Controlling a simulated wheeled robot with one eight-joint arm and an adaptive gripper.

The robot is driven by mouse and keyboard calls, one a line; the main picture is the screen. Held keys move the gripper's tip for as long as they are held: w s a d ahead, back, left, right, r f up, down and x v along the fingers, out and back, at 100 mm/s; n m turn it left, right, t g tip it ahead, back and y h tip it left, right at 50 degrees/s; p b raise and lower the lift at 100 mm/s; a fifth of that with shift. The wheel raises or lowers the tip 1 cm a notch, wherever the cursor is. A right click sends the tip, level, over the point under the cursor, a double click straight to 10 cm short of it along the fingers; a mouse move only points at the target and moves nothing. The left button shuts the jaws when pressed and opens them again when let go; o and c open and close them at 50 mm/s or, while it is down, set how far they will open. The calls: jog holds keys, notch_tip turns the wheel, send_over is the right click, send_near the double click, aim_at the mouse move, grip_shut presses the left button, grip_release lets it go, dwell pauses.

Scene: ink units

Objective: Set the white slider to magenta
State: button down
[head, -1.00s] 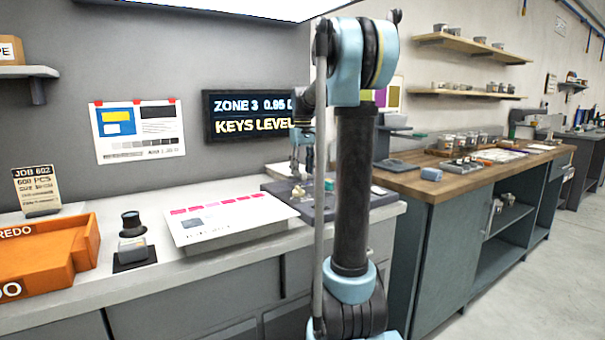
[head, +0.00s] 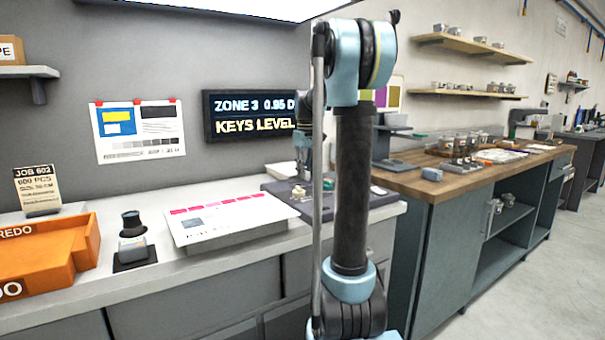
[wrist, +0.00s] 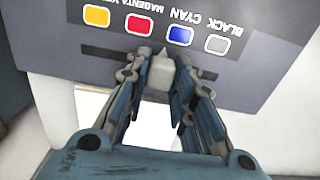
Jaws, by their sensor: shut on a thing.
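My gripper (wrist: 157,77) is shut on a white slider (wrist: 160,73), a small pale block between its fingertips in the wrist view. The slider sits at a slot in a dark panel (wrist: 262,75). Beyond it is a row of patches: yellow (wrist: 97,15), the red magenta patch (wrist: 138,23), the blue cyan patch (wrist: 180,35) and grey black (wrist: 217,44), with upside-down labels. The slider appears below the gap between red and blue; its exact stop is unclear. In the head view my arm partly hides the panel (head: 378,199) and the gripper.
A white sheet with pink patches (head: 225,222) lies left of the panel. A sign (head: 250,116) hangs behind. A wooden-topped bench (head: 440,180) is at right.

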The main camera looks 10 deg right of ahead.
aim_at(312, 179)
jog(key=d, duration=0.1)
jog(key=w+d, duration=0.1)
jog(key=d, duration=0.1)
jog(key=shift+w, duration=0.15)
jog(key=c, duration=1.4)
grip_release()
jog(key=shift+o, duration=0.2)
jog(key=shift+r, duration=0.15)
notch_tip(312, 179, up, 12)
jog(key=shift+f, duration=0.2)
